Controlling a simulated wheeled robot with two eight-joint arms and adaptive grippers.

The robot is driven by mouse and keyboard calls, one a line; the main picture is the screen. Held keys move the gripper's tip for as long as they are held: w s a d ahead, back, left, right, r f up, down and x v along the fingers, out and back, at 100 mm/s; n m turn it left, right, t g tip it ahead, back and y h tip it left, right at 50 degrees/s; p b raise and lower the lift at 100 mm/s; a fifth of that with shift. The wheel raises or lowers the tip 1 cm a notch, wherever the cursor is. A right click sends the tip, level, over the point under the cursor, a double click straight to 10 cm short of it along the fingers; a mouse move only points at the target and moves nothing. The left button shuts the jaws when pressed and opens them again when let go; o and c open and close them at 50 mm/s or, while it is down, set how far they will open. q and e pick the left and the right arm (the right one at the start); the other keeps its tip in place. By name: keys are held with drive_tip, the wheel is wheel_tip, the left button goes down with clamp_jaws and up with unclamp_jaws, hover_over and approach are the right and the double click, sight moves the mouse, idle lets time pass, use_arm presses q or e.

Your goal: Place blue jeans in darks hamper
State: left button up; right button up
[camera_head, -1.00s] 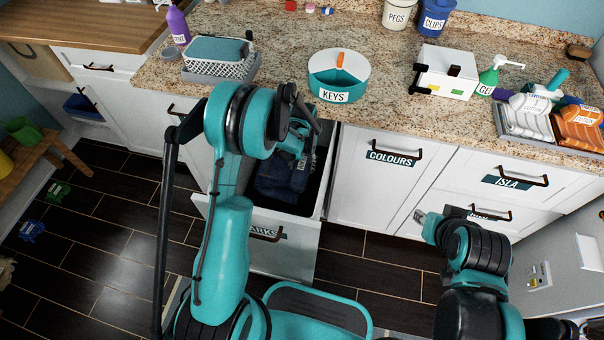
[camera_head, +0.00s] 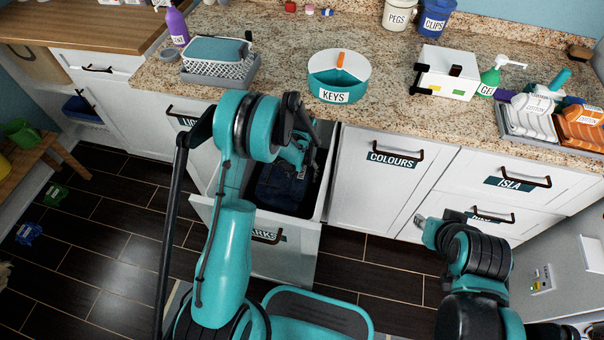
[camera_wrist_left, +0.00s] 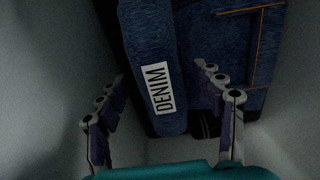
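The blue jeans (camera_head: 282,188) lie folded inside the pulled-out darks hamper drawer (camera_head: 270,238). In the left wrist view the jeans (camera_wrist_left: 240,50) show orange stitching and a white DENIM label, with pale drawer walls around them. My left gripper (camera_head: 298,158) reaches down into the drawer above the jeans. In the left wrist view its two fingers (camera_wrist_left: 161,80) stand wide apart, with the labelled edge of the jeans beyond and between them; contact cannot be made out. My right gripper (camera_head: 424,222) is by the right cabinets, away from the jeans; its finger opening is unclear.
The COLOURS drawer (camera_head: 381,190) and ISLA drawer (camera_head: 520,180) are shut. The counter (camera_head: 280,60) above holds a KEYS bowl (camera_head: 338,80), a grey tray (camera_head: 220,75) and a white box (camera_head: 446,72). The dark floor at left is mostly clear.

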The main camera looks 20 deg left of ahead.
use_arm(q)
drive_tip(key=s+r+t+p, duration=0.2)
drive_tip(key=s+r, duration=0.2)
drive_tip(key=r, duration=1)
drive_tip(key=s+r+t+p, duration=0.1)
drive_tip(key=s+r+p, duration=0.25)
drive_tip(key=r, duration=0.95)
drive_tip(key=s+r+t, duration=0.2)
drive_tip(key=s, duration=0.5)
drive_tip(key=s+r+t, duration=0.2)
drive_tip(key=s+r, duration=0.1)
drive_tip(key=s, duration=0.4)
drive_tip(key=shift+d+m+b, duration=0.15)
drive_tip(key=shift+m+b, duration=0.15)
drive_tip(key=shift+b, duration=0.15)
